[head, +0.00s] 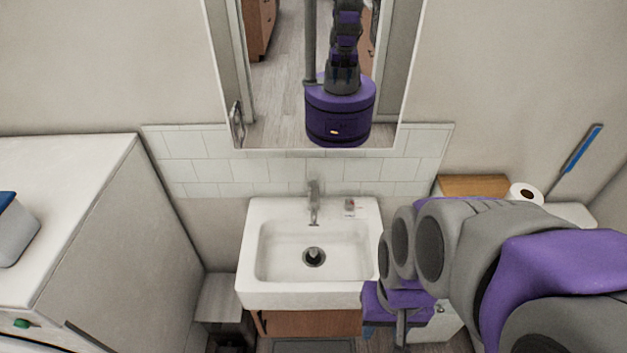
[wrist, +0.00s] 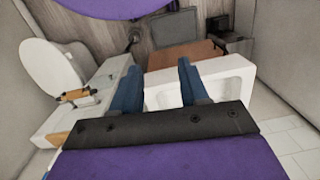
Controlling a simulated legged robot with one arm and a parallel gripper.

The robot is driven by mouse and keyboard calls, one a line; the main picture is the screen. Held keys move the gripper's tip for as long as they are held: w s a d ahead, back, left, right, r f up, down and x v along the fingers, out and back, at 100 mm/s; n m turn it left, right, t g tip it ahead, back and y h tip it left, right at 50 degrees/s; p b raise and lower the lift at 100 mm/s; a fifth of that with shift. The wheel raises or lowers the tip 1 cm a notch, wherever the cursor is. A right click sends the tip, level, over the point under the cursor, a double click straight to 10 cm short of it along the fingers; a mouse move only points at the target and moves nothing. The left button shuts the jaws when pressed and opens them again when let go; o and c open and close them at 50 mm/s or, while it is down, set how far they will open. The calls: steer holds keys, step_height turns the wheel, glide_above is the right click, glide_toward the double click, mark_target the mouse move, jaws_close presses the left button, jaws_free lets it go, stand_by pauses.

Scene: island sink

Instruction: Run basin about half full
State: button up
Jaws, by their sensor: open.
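The white basin (head: 262,265) is mounted against the tiled wall in the head view. I see no water in it. A dark round drain with a plug (head: 314,257) sits in its floor; I cannot tell whether the plug seals. The grey tap (head: 314,200) stands at the back rim, with no stream visible. The basin also shows in the wrist view (wrist: 232,80). My gripper (wrist: 157,76) is open and empty, its two blue fingers apart beside the basin. In the head view my arm hides the basin's right edge, and the fingers are mostly hidden.
A small item (head: 350,205) lies on the basin's back right rim. A mirror (head: 285,70) hangs above. A white-topped cabinet (head: 70,210) stands left. A toilet roll (head: 525,193) is at right, and the toilet (wrist: 55,70) shows in the wrist view.

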steer(key=w+a+f+m+t, duration=0.2)
steer(key=w+a+f, duration=0.25)
steer(key=w, duration=0.45)
steer(key=w+a+f+m+t, duration=0.1)
steer(key=w+a+f+t, duration=0.15)
steer(key=w+f, duration=0.45)
steer(key=n+t+h+b, duration=0.1)
steer(key=t+b, duration=0.4)
steer(key=t, duration=0.9)
glide_toward(314, 194)
steer(key=w, duration=0.3)
steer(key=w+b, duration=0.1)
steer(key=w, duration=0.2)
steer(key=w+f+b, duration=0.1)
steer(key=w, duration=0.3)
steer(key=shift+f, duration=0.15)
